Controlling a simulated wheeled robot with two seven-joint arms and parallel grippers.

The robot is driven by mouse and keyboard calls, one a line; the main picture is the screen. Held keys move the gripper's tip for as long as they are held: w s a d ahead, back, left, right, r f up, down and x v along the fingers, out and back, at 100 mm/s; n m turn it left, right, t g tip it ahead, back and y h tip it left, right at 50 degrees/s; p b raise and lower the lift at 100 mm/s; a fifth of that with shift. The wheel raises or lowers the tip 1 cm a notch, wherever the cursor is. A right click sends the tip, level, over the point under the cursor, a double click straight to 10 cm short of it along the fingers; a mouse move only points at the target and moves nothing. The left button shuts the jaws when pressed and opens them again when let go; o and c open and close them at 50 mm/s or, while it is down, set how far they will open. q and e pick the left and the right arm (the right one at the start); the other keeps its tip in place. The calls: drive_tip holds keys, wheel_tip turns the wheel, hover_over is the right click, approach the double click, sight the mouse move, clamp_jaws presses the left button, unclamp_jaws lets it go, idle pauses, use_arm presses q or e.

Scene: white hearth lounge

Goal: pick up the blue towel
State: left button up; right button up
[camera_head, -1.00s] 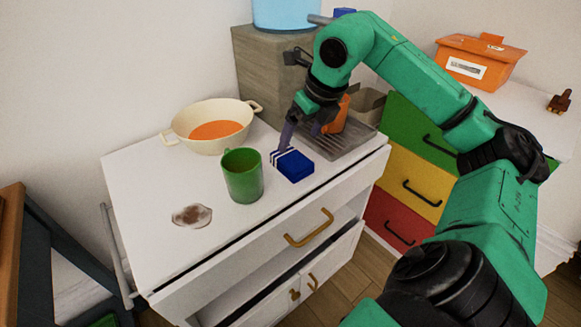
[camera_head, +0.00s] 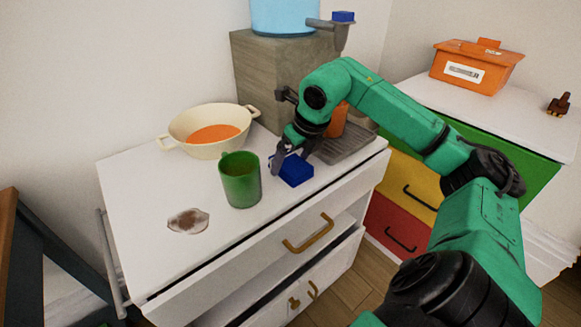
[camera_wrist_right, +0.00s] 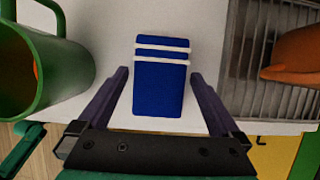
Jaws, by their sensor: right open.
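The blue towel (camera_head: 294,170) is a small folded block on the white cabinet top, right of the green mug. In the right wrist view the towel (camera_wrist_right: 160,80) is blue with white stripes near its far end. My right gripper (camera_head: 279,165) is at the towel, its fingers pointing down. In the right wrist view the open fingers of my right gripper (camera_wrist_right: 160,98) stand on either side of the towel, with a gap on both sides. In the head view the gripper and wrist hide the towel's far part. My left gripper is not in view.
A green mug (camera_head: 240,181) stands close left of the towel. A cream pan (camera_head: 175,129) with orange contents is behind it. A grey rack (camera_head: 348,146) with an orange object lies to the right.

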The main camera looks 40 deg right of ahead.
sight(292, 162)
idle(0.3)
drive_tip(key=c, duration=1.1)
drive_tip(key=shift+r+p, duration=0.4)
drive_tip(key=shift+r, duration=0.05)
drive_tip(key=shift+c, duration=0.2)
wheel_tip(292, 162, up, 6)
drive_tip(key=p, duration=0.3)
use_arm(q)
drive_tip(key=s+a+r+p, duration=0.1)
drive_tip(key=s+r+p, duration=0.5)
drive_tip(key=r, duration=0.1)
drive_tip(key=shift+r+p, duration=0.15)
drive_tip(key=shift+p, duration=0.2)
use_arm(e)
wheel_tip(292, 162, up, 14)
drive_tip(key=shift+f, duration=0.25)
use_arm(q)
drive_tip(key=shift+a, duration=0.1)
